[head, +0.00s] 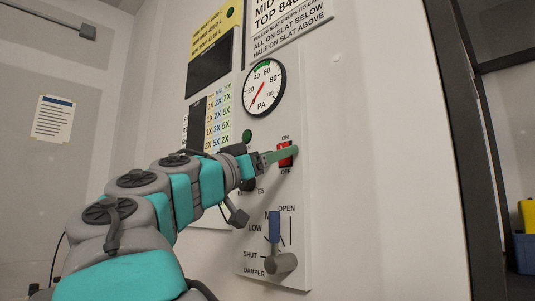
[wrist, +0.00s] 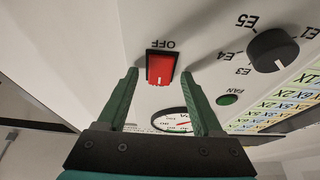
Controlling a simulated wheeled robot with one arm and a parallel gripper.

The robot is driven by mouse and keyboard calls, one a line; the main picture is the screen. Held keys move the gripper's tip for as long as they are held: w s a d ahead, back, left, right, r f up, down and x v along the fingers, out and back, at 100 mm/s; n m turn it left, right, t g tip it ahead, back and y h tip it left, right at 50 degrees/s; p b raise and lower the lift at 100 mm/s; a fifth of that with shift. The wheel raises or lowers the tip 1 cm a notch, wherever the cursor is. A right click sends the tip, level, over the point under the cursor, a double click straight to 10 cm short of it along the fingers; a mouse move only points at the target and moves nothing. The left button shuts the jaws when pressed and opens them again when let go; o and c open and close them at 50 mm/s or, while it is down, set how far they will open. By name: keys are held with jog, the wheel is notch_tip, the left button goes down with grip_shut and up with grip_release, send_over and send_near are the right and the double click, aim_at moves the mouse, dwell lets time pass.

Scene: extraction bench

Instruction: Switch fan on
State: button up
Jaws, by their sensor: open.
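The red rocker switch (head: 287,156) sits on the light wall panel between its ON and OFF labels. In the wrist view the switch (wrist: 160,70) appears upside down, with OFF above it. My gripper (head: 282,155) is at the switch in the head view and covers part of it. In the wrist view my gripper (wrist: 160,76) is open, its green fingers on either side of the switch. I cannot tell whether a finger touches it. A green round light (wrist: 228,100) marked FAN is beside the right finger; it also shows in the head view (head: 247,136).
A round PA gauge (head: 263,88) is above the switch, needle toward the low end. A black selector knob (wrist: 275,50) is near the switch. Below is the damper lever with a blue handle (head: 274,227). A dark frame (head: 458,150) stands at right.

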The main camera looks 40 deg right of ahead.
jog(key=shift+c, duration=0.4)
grip_shut()
jog(key=shift+a+r+y+b, duration=0.1)
jog(key=shift+r+y+b, duration=0.1)
jog(key=shift+y+b, duration=0.4)
jog(key=shift+r+y+p, duration=0.4)
jog(key=shift+y+p, duration=0.05)
jog(key=shift+y, duration=0.25)
jog(key=shift+r, duration=0.15)
jog(key=shift+y, duration=0.6)
jog(key=shift+f, duration=0.25)
jog(key=shift+o, duration=0.4)
grip_release()
